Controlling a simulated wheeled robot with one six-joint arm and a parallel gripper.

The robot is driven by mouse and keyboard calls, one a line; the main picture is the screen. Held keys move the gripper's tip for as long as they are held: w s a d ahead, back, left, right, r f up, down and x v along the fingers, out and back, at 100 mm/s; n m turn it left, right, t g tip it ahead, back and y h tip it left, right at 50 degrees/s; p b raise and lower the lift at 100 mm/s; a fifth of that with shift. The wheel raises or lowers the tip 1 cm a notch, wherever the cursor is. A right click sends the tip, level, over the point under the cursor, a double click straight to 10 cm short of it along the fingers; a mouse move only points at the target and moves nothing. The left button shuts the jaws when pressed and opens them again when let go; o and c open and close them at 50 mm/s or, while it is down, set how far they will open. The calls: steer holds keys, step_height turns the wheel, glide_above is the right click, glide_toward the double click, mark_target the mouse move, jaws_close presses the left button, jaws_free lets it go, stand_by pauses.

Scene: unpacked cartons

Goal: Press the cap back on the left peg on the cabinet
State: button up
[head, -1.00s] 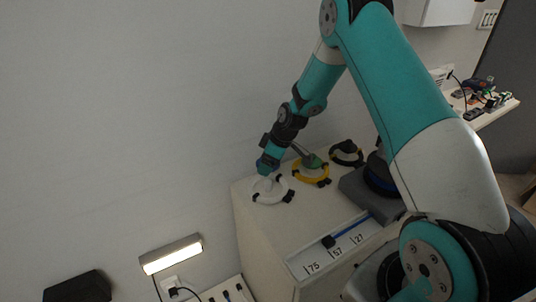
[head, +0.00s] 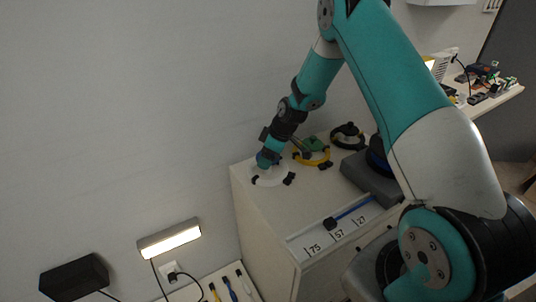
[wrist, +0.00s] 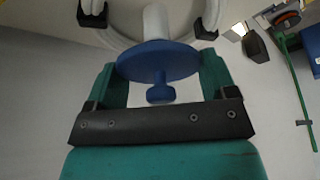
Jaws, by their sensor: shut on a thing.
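In the wrist view my gripper (wrist: 158,88) is shut on the blue cap (wrist: 158,62), a round disc with a small knob between my fingers. The white left peg (wrist: 156,22) stands directly beyond the disc and meets it in the picture. I cannot tell how far the cap sits on it. A white ring (wrist: 110,34) with black clips lies around the peg's foot. In the head view my gripper (head: 266,162) points down over the white ring (head: 270,181) at the left end of the cabinet (head: 262,215). There my gripper hides the peg and most of the cap.
A yellow ring (head: 312,163) and a dark ring (head: 347,137) lie to the right on the cabinet, near the wall. A grey block (head: 372,178) and a number strip (head: 335,236) with a blue rod (head: 353,212) are in front. A lit lamp (head: 170,240) hangs left.

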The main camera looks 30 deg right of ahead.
steer(key=shift+f+b, duration=0.75)
steer(key=shift+f, duration=0.2)
steer(key=o, duration=1)
steer(key=shift+r, duration=0.1)
steer(key=shift+r+p, duration=2.3)
steer(key=shift+r, duration=1.15)
